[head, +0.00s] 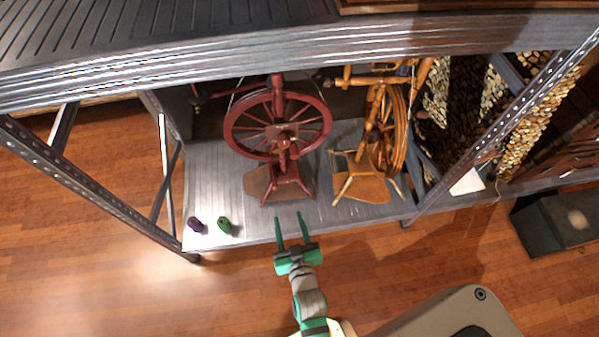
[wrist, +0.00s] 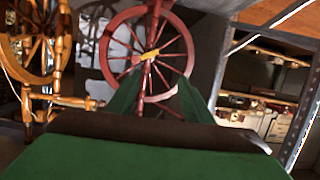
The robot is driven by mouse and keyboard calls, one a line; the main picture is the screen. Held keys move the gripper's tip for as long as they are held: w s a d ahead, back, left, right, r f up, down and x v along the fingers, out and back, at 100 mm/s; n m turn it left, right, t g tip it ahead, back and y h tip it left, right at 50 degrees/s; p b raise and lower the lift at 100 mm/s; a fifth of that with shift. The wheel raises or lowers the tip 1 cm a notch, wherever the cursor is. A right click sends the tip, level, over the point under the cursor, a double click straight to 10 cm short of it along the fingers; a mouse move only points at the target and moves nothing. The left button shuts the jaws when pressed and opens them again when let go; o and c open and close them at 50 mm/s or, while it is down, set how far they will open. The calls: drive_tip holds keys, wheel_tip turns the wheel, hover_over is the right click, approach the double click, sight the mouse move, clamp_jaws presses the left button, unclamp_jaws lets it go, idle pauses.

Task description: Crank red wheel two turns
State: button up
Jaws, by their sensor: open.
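The red spinning wheel (head: 328,130) stands upright on its red stand on the lower metal shelf, left of centre in the head view. In the wrist view the red wheel (wrist: 186,42) is straight ahead, with a yellow bar-like piece (wrist: 150,55) across its middle. My gripper (head: 291,216) is open and empty, with green fingers pointing at the red stand from the shelf's front edge. It is apart from the wheel. In the wrist view my gripper (wrist: 155,95) frames the lower part of the wheel. A crank handle cannot be clearly made out.
A wooden spinning wheel (head: 397,130) stands right of the red one. A purple item (head: 195,225) and a green item (head: 225,226) lie on the shelf (head: 205,180) at left. The upper shelf's metal beam (head: 300,52) crosses above, with slanted posts at both sides.

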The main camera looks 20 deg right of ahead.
drive_tip(key=m+h, duration=0.1)
approach(295, 156)
drive_tip(key=w, duration=0.1)
drive_tip(key=shift+x, duration=5.5)
drive_tip(key=shift+d+f, duration=0.1)
drive_tip(key=shift+d, duration=0.05)
drive_tip(key=shift+s, duration=0.15)
drive_tip(key=c, duration=0.9)
drive_tip(key=shift+c, duration=0.9)
